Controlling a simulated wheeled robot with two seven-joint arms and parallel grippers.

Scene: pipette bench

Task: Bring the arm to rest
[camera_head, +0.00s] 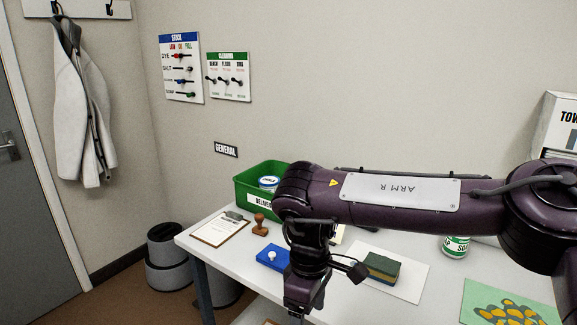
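My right arm (400,200), dark purple and marked "ARM R", reaches in from the right across the white table (228,222). Its forearm is level above the table and its wrist bends down at the middle of the picture. My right gripper (298,312) points down near the bottom edge, in front of the table items. Its fingertips are dark and too unclear to show whether they are open or shut. I see nothing clearly held in it. My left arm and gripper are not in view.
Near the wrist are a green bin (243,184) holding a jar, a clipboard (219,229), a brown stamp (260,225) and a blue box (272,257). A sponge (382,267), a can (455,246) and a green patterned sheet (505,303) lie right. Grey waste bins (167,262) stand left.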

